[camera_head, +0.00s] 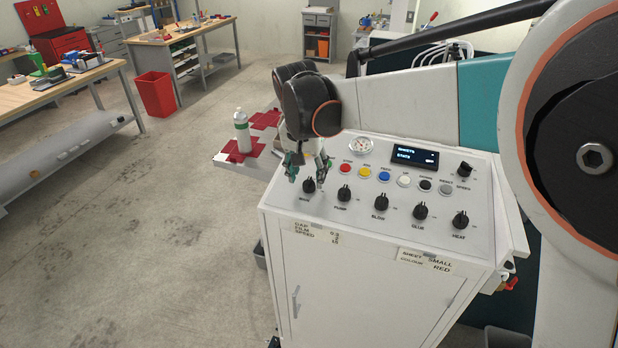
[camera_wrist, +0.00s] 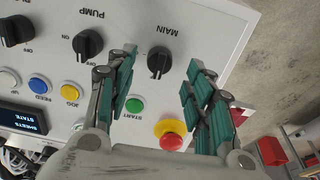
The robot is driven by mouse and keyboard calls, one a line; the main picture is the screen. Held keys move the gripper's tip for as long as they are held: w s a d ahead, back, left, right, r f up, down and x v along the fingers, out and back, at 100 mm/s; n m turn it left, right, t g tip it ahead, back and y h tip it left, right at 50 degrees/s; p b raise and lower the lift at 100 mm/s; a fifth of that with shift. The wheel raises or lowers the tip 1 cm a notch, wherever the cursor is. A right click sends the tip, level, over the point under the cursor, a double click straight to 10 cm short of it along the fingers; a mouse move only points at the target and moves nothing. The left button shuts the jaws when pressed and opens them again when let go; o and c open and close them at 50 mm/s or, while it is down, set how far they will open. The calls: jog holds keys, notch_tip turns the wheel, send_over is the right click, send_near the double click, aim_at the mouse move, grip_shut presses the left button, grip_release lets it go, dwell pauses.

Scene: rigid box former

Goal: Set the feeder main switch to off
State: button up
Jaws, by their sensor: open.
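The main switch (camera_head: 308,186) is a black rotary knob at the left end of the front row on the white sloping panel (camera_head: 270,197). In the wrist view the main switch (camera_wrist: 159,61) sits under its MAIN label, seen upside down. Its on and off marks are not readable, so I cannot tell its setting. My gripper (camera_head: 307,169) is open just above and behind the knob. In the wrist view my gripper's (camera_wrist: 162,57) green-padded fingers lie on either side of the knob, apart from it.
The pump switch (camera_wrist: 88,43) is close beside one finger. A green button (camera_wrist: 134,105) and a red mushroom button on a yellow base (camera_wrist: 172,129) lie near the fingers. More knobs, such as blow (camera_head: 379,201), continue rightward. A white bottle (camera_head: 242,132) stands behind the panel.

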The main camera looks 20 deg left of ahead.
jog(key=v, duration=0.8)
jog(key=shift+r, duration=0.3)
jog(key=shift+d, duration=0.1)
